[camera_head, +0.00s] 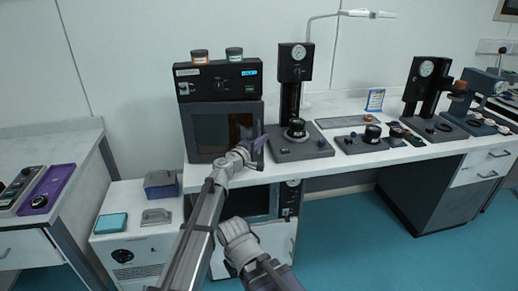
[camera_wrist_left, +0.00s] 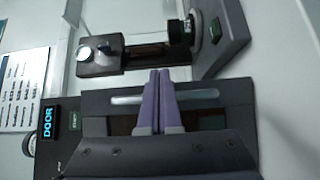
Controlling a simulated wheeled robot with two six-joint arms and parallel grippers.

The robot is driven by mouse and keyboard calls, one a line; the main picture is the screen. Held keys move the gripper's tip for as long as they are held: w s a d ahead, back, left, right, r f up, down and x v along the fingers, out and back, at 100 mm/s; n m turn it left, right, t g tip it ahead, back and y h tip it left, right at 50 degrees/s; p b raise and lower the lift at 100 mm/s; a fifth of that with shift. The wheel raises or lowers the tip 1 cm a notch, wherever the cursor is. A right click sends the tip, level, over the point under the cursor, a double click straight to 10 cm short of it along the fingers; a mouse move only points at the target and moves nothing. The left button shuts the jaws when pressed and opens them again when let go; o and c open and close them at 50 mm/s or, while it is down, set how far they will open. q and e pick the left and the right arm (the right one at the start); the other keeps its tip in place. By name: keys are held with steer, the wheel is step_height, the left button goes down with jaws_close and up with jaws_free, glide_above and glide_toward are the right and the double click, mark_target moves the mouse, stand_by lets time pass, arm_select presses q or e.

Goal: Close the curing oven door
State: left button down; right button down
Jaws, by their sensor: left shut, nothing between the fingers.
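The curing oven (camera_head: 188,131) is a dark box with a brown-tinted window in its front, standing on the bench in the head view. Its top panel carries a small lit cyan display, which reads DOOR in the left wrist view (camera_wrist_left: 47,122). My left gripper (camera_head: 260,143) is at the right side of the oven front. In the left wrist view its purple fingers (camera_wrist_left: 158,76) are together and empty, in front of the dark door with its pale handle bar (camera_wrist_left: 198,94). I cannot tell whether the door is flush or slightly ajar.
Two jars (camera_head: 234,54) stand on top of the oven. Right of it is a dark gauge stand (camera_head: 291,70), with a flat tray (camera_head: 350,121) and small instruments beyond. A white cabinet (camera_head: 130,232) with small boxes on top stands lower left.

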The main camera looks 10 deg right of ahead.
arm_select(q)
steer(key=shift+w+d, duration=0.2)
steer(key=shift+w, duration=0.5)
steer(key=shift+w+d, duration=0.15)
steer(key=shift+w, duration=0.55)
steer(key=shift+s, duration=0.1)
